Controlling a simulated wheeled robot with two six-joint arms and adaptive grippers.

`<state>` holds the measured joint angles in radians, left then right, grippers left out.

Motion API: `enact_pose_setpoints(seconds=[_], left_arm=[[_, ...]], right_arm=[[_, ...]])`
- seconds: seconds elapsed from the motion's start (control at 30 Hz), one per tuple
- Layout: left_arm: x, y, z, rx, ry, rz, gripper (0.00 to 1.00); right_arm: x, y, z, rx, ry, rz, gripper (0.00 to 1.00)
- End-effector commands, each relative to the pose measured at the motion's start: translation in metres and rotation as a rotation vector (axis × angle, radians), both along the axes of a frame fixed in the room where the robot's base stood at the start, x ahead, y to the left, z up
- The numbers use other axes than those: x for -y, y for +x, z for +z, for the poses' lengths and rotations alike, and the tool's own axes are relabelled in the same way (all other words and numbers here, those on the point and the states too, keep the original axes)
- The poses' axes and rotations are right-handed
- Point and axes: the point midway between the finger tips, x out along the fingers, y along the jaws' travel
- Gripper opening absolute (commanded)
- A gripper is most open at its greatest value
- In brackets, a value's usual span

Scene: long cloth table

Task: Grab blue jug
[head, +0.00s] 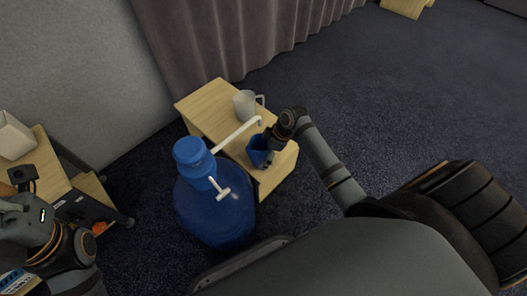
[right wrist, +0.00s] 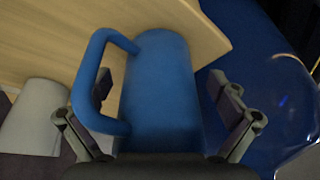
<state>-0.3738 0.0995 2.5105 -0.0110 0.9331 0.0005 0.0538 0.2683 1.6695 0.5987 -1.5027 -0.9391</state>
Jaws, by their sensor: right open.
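The blue jug (head: 258,151) stands on the small wooden table near its front end, partly hidden by my right gripper (head: 268,152). In the right wrist view the jug (right wrist: 160,90) fills the middle, with its handle loop (right wrist: 84,85) to the left. My right gripper (right wrist: 170,92) is open, with one finger on each side of the jug's body. The left finger shows within the handle's opening; I cannot tell whether either finger touches the jug. My left gripper (head: 22,205) is at the left edge, and its fingers are not clear.
The wooden table (head: 204,98) also holds a light grey jug (head: 246,103). A large blue water bottle (head: 215,210) with a white pump spout stands on the floor beside it, close to the gripper. Another wooden table (head: 52,165) is at the left. Dark carpet lies open at the right.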

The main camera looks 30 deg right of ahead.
Motion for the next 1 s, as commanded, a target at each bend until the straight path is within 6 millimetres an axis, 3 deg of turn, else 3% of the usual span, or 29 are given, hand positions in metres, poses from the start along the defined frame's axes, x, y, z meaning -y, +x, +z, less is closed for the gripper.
enact_pose_setpoints(seconds=[0.07,0.57,1.0], left_arm=[[0.0,0.0002,0.0,-0.001,0.0,0.0,0.0],[0.0,0.0003,0.0001,-0.002,0.0,0.0,0.0],[-0.0002,0.005,0.0006,-0.023,0.0,0.001,0.0]], right_arm=[[0.0,0.0,0.0002,0.0,0.0,0.0,0.94],[0.0001,-0.0003,-0.0001,-0.001,0.0,0.0,0.26],[0.0005,-0.0009,0.0008,-0.003,0.0,0.0,0.25]])
